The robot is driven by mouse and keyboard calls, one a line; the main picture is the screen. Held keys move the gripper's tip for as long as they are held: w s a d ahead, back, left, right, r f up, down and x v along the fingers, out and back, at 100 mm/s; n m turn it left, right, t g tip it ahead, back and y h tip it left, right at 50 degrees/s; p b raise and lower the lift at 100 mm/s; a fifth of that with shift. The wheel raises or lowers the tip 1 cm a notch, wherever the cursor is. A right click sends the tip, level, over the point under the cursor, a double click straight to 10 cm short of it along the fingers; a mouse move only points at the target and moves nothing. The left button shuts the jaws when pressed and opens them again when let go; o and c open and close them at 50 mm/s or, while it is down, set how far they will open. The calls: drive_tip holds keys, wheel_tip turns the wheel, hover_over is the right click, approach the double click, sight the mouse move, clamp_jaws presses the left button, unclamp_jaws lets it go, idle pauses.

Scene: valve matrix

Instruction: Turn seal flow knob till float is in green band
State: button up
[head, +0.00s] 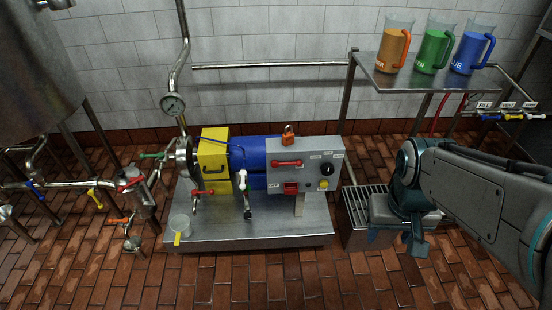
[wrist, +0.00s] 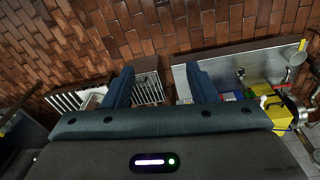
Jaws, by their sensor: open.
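My gripper (wrist: 160,70) is open and empty, with its two blue fingers wide apart in the wrist view. In the head view my gripper (head: 417,243) hangs low at the right, over the grated box and well apart from the pump skid. A small upright fitting (head: 246,194) with a pale top and dark lower end stands at the front of the skid. It may be the seal flow meter, but I cannot make out a float, green band or knob on it. A black round knob (head: 327,169) is on the grey control box; its label is too small to read.
The steel skid (head: 290,228) carries a blue motor (head: 258,152), yellow guard (head: 213,160) and grey control box (head: 292,177). A grated box (head: 358,205) stands right of it. A shelf (head: 425,86) holds three jugs. Pipes and valves crowd the left. The front floor is clear.

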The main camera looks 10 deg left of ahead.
drive_tip(key=w+a+f+n+t+h+b, duration=0.3)
drive_tip(key=w+f+n+h+b, duration=0.65)
drive_tip(key=w+f, duration=1.05)
drive_tip(key=n+t+y+b, duration=0.5)
drive_tip(key=n+t+y, duration=0.9)
drive_tip(key=n, duration=1.4)
approach(248, 219)
drive_tip(key=shift+g+y, duration=0.25)
drive_tip(key=shift+g, duration=0.05)
drive_tip(key=b+x, duration=0.2)
drive_tip(key=x, duration=0.2)
drive_tip(key=b+x, duration=0.3)
drive_tip(key=x, duration=0.2)
drive_tip(key=shift+d+r+b, duration=0.1)
drive_tip(key=shift+r+b, duration=0.1)
drive_tip(key=shift+b, duration=0.1)
drive_tip(key=shift+w+r, duration=0.1)
drive_tip(key=shift+w, duration=0.25)
